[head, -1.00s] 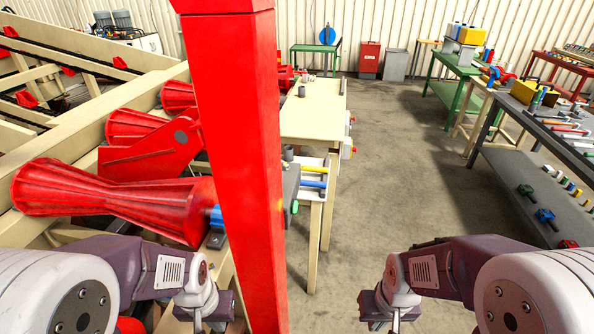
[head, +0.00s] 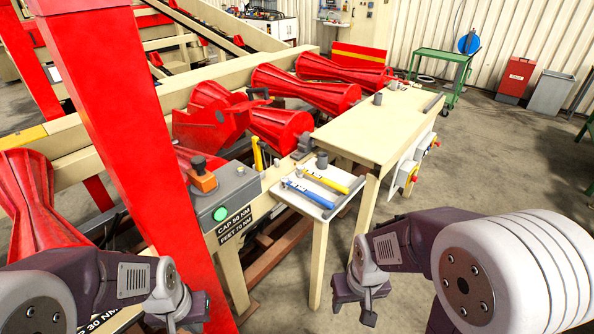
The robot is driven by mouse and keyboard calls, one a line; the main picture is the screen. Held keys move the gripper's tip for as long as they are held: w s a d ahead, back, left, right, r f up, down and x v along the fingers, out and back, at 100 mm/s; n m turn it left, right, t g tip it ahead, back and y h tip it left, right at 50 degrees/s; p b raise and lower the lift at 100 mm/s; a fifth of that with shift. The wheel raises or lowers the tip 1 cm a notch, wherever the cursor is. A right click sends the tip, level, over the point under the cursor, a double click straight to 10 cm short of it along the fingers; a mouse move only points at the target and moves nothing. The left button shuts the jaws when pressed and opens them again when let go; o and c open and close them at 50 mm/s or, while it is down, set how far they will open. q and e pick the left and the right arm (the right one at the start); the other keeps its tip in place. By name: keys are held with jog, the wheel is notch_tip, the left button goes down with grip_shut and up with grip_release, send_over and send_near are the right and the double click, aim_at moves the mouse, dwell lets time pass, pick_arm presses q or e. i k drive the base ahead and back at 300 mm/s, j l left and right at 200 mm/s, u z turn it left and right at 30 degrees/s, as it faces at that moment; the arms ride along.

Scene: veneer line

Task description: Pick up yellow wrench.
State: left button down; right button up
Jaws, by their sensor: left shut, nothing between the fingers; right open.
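A wrench with a yellow handle (head: 325,181) lies on a small white tray table (head: 288,196) near the middle of the head view. A similar tool with a blue handle (head: 309,194) lies beside it, nearer to me. My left gripper (head: 190,312) is shut and empty at the bottom, left of the tray table and well short of it. My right gripper (head: 361,296) is open and empty, lower right of the tray and apart from it. Neither gripper touches the wrench.
A red post (head: 125,130) rises at the left, near my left arm. A grey control box (head: 228,195) with a green button stands left of the tray. A cream table (head: 375,130) adjoins behind. Red rollers (head: 305,88) lie beyond. Open floor (head: 490,160) is at the right.

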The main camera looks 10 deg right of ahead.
aim_at(301, 170)
jog(key=i+l+u, duration=0.3)
jog(key=l+u, duration=0.2)
jog(key=l, duration=0.2)
jog(key=i+l+u, duration=0.15)
jog(key=l+u, duration=0.3)
jog(key=l, duration=0.3)
jog(key=l+u, duration=0.5)
jog(key=l, duration=0.3)
jog(key=k+l+u, duration=0.15)
jog(key=l+u, duration=0.3)
jog(key=l, duration=0.35)
jog(key=i+l+u, duration=0.1)
jog(key=l+u, duration=0.2)
jog(key=l, duration=0.15)
jog(key=l+u, duration=0.25)
jog(key=l, duration=0.2)
jog(key=i, duration=0.05)
